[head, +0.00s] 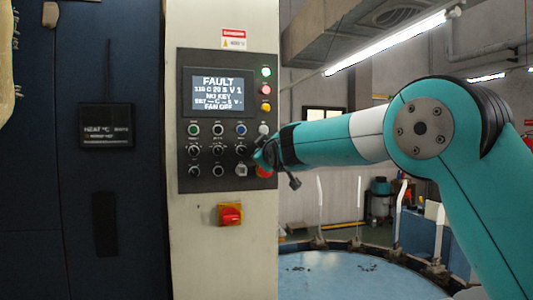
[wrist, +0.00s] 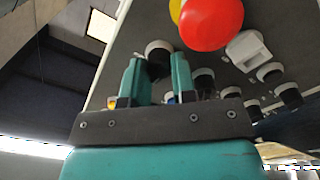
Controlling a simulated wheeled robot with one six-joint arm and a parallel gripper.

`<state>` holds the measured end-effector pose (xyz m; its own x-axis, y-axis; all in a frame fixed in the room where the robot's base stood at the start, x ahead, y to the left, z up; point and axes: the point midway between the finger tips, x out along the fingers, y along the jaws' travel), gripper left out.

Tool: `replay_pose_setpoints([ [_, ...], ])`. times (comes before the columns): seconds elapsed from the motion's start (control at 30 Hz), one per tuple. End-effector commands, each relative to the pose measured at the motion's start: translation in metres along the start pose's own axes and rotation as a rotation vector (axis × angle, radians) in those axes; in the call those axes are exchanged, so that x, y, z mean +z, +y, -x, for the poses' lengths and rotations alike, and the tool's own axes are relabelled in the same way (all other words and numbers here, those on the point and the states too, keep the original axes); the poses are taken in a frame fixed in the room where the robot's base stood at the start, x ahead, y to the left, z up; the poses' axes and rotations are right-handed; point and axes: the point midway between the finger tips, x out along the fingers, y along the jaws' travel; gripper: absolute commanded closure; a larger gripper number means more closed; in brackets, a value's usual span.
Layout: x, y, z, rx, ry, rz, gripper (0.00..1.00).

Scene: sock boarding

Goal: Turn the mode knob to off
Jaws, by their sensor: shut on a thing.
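My gripper (wrist: 158,76) has its two teal fingers either side of a black knob (wrist: 158,64) with a pale collar, in the wrist view. It is shut on that knob. In the head view my gripper (head: 266,153) reaches the right edge of the control panel (head: 210,183), at the right end of the upper knob row, and hides that knob. The knob's label and pointer direction cannot be read, so I cannot tell which setting it is at.
A red mushroom button (wrist: 210,22) is close beside the held knob. Several other black knobs (head: 194,171) and a row of buttons (head: 217,130) are on the panel. A red and yellow switch (head: 230,214) is below. A round blue table (head: 340,278) stands at the right.

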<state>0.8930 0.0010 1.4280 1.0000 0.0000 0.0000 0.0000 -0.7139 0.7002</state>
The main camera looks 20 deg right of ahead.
Motion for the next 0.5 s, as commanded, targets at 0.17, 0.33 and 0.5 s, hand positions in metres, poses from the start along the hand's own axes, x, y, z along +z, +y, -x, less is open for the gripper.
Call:
replay_pose_setpoints([
  [0.17, -0.0002, -0.0002, 0.0001, -0.001, 0.000, 0.011, 0.99],
  [0.33, -0.0003, -0.0002, 0.0001, -0.001, 0.000, 0.011, 0.99],
  [0.5, -0.0003, -0.0003, 0.0001, -0.001, 0.000, 0.010, 0.61],
])
